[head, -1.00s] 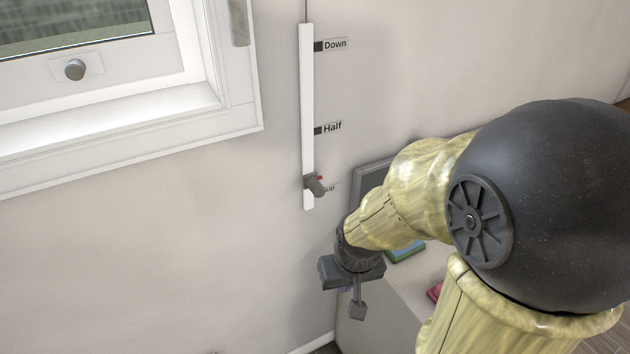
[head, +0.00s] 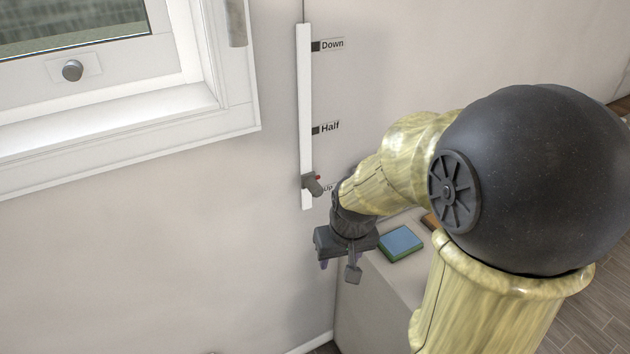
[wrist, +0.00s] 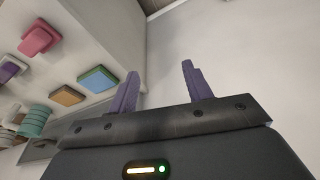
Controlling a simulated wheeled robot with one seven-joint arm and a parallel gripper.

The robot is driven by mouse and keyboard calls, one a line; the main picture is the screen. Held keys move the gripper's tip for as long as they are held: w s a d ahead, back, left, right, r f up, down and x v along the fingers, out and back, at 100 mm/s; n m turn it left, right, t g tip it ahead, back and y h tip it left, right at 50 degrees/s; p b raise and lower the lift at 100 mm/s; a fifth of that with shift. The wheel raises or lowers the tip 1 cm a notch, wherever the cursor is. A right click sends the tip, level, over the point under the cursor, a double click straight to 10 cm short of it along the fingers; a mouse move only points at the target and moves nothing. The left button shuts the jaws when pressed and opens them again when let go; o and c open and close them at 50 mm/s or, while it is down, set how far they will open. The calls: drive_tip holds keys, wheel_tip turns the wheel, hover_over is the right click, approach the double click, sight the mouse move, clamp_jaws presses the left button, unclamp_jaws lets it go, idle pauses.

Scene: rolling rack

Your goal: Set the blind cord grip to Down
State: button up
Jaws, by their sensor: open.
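The blind cord grip (head: 313,186) is a grey knob with a red pointer on a white vertical track (head: 305,110) on the wall. It sits near the track's bottom, beside the Up label (head: 328,188). The Half label (head: 329,127) is mid-track and the Down label (head: 331,44) is near the top. My gripper (head: 338,266) is below and slightly right of the grip, apart from it. In the wrist view its two purple fingers (wrist: 160,88) are spread with nothing between them; the grip is not seen there.
A pale cabinet (head: 365,305) stands right of my gripper, with a blue-green block (head: 401,243) on top. The wrist view shows several coloured items, including a pink one (wrist: 40,37). A window with a white frame (head: 215,115) is left of the track. The wall left of my gripper is bare.

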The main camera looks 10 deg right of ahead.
sight(315, 182)
drive_tip(key=w+d+r+n+y, duration=0.1)
drive_tip(key=w+d+r+y, duration=0.1)
drive_tip(key=w+r, duration=0.6)
drive_tip(key=w+d+r+n+t+y, duration=0.1)
drive_tip(key=w+d+r, duration=0.3)
drive_tip(key=w+r, duration=0.4)
drive_tip(key=shift+w+r+y+p, duration=0.35)
drive_tip(key=shift+r+y+p, duration=0.1)
drive_tip(key=shift+r, duration=0.4)
drive_tip(key=shift+f, duration=0.1)
drive_tip(key=p+x, duration=0.2)
drive_tip(key=x, duration=1.5)
drive_tip(key=shift+w+f, duration=0.15)
clamp_jaws()
